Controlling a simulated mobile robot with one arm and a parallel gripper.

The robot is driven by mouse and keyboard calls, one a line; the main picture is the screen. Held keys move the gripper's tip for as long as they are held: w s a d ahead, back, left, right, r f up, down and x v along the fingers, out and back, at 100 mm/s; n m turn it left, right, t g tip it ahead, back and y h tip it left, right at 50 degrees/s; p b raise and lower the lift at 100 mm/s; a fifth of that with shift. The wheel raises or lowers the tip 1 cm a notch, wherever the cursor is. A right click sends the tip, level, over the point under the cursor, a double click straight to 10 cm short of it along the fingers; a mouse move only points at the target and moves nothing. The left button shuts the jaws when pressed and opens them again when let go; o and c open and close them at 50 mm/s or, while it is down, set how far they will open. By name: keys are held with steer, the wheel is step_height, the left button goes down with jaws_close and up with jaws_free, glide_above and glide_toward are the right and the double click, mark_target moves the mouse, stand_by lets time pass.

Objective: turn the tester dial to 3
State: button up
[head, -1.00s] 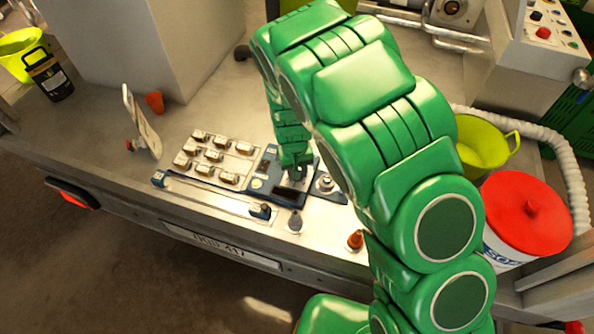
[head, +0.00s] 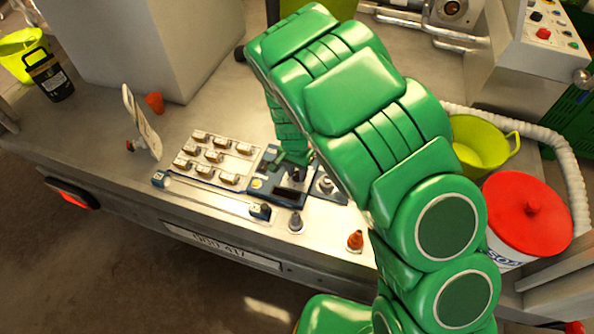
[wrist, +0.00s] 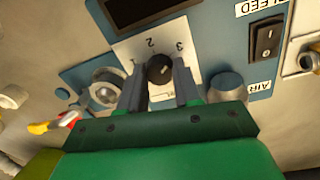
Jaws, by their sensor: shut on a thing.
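The tester dial is a small black knob (wrist: 159,69) on a white scale plate (wrist: 135,48) marked 1, 2 and 3 in the wrist view. The plate is on the blue tester panel (wrist: 215,48), beside a dark display (wrist: 140,12). My gripper (wrist: 160,82) has one finger on each side of the knob and is shut on it. I cannot clearly tell which number the knob points at. In the head view the dark knob (head: 297,174) shows beside my green gripper (head: 294,160), and my arm hides part of the panel (head: 270,190).
A black rocker switch (wrist: 266,40) and a silver knob (wrist: 228,86) are close to my gripper. A round metal fitting (wrist: 103,86) is on the other side.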

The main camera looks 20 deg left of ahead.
mark_target(296, 173)
stand_by(0.4)
steer(key=o, duration=1.1)
steer(key=shift+c, duration=0.2)
steer(key=shift+r, duration=0.1)
steer(key=shift+a+r, duration=0.2)
steer(key=shift+r, duration=3.65)
